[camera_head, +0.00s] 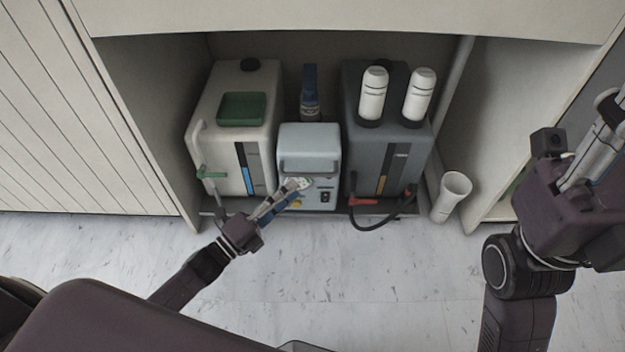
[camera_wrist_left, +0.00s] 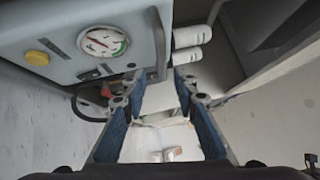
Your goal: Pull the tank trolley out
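The tank trolley's dark, low base (camera_head: 342,211) shows as a thin front edge inside the cart's open bay. It carries a whitish tank (camera_head: 222,160) on the left, a dark grey tank (camera_head: 372,165) on the right and a pale blue-grey unit (camera_head: 310,140) between them. My left gripper (camera_head: 296,188) is in front of the unit's lower face and hides part of it.
A white cup (camera_head: 452,195) stands on the right beside the dark tank. A red-ended black hose (camera_head: 385,215) hangs at the dark tank's front. Two white bottles (camera_head: 373,95) stand on top. Cabinet walls flank the bay; the floor (camera_head: 340,270) ahead is clear.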

